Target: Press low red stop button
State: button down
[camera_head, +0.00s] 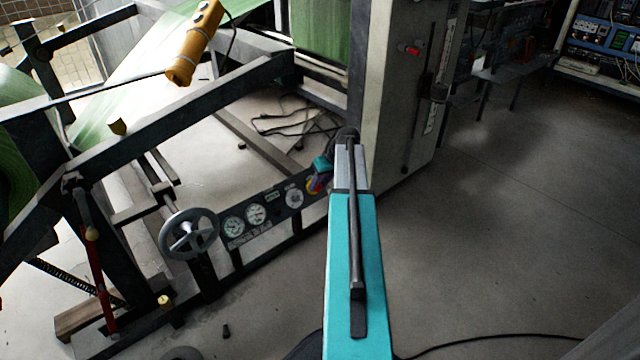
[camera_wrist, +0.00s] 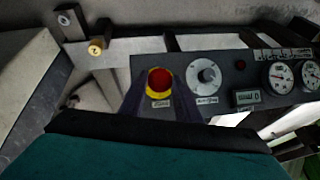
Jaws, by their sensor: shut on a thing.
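The low red stop button (camera_wrist: 160,79) has a yellow ring and a small label below it, on a dark control panel (camera_wrist: 222,68). In the head view, the yellow and red of the button (camera_head: 314,186) show at the panel's right end, partly hidden by my arm. My gripper (camera_wrist: 161,97) is at the button, with one dark finger on each side of it, shut on it. Whether the button is pushed in cannot be told.
The panel also carries a grey knob (camera_wrist: 204,76), a small display (camera_wrist: 247,97) and round gauges (camera_wrist: 281,77). A handwheel (camera_head: 189,233) stands left of the panel. A yellow pendant (camera_head: 194,43) hangs above. A tall grey cabinet (camera_head: 392,100) stands behind. The floor at right is clear.

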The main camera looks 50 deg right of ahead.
jog(key=shift+w+p, duration=0.2)
jog(key=shift+p, duration=0.3)
jog(key=shift+w+f+p, duration=0.2)
jog(key=shift+p, duration=0.2)
jog(key=c, duration=1.3)
grip_release()
jog(key=shift+w+f, duration=0.1)
jog(key=p+v, duration=0.5)
jog(key=v, duration=0.8)
jog(key=shift+r, duration=0.35)
jog(key=shift+d, duration=0.1)
